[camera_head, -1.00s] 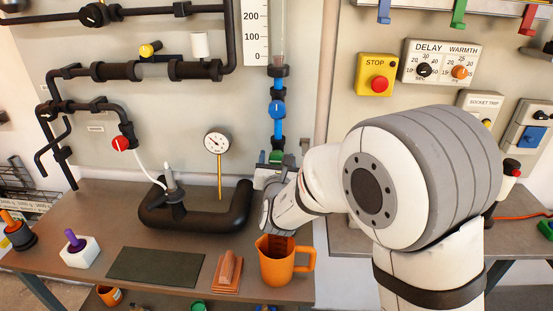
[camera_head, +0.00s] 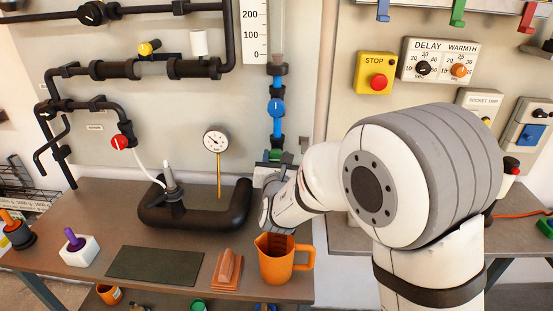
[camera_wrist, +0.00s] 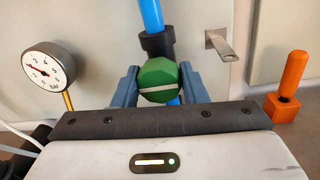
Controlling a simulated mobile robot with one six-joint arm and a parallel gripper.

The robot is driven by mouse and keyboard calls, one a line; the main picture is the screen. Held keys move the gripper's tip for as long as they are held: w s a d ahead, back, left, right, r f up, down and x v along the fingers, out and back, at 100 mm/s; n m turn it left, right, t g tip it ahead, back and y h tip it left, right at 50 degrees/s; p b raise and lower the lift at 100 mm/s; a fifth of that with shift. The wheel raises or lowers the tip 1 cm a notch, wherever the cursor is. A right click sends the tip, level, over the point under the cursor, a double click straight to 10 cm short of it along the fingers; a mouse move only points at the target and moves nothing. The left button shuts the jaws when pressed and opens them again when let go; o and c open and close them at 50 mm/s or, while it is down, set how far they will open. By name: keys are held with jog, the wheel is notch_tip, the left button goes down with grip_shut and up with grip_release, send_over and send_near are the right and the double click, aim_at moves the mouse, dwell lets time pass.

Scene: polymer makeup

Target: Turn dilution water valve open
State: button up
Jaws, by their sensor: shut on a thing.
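A green round valve knob (camera_wrist: 158,80) with a white bar across it sits on the blue pipe (camera_wrist: 152,15) in the wrist view. The bar lies nearly level, slightly tilted. My gripper (camera_wrist: 160,84) has one blue-grey finger on each side of the knob and is shut on it. In the head view the green knob (camera_head: 276,156) shows just above my gripper (camera_head: 270,165), low on the blue pipe (camera_head: 277,128). A blue round valve (camera_head: 276,107) with a white mark sits higher on that pipe. I cannot read a label on the green knob.
A pressure gauge (camera_head: 216,140) stands left of my gripper, above a black pipe loop (camera_head: 195,214). An orange jug (camera_head: 279,263) stands on the bench below my wrist. A metal bracket (camera_wrist: 222,43) and an orange handle (camera_wrist: 290,78) are to the right.

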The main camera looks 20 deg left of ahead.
jog(key=n, duration=0.4)
jog(key=shift+a+n+b, duration=0.1)
jog(key=shift+n+b, duration=0.2)
jog(key=shift+b, duration=0.1)
jog(key=n, duration=0.4)
jog(key=shift+r+g+h+p, duration=0.1)
jog(key=shift+g+h+p, duration=0.2)
jog(key=shift+h+p, duration=0.1)
jog(key=n+p, duration=0.1)
jog(key=n, duration=0.3)
jog(key=shift+h+p, duration=0.3)
jog(key=shift+n+p, duration=0.9)
jog(key=shift+n, duration=1.1)
jog(key=shift+f+h, duration=0.2)
jog(key=shift+h, duration=0.1)
jog(key=o, duration=1)
jog(key=shift+c, duration=0.2)
jog(key=shift+s, duration=0.1)
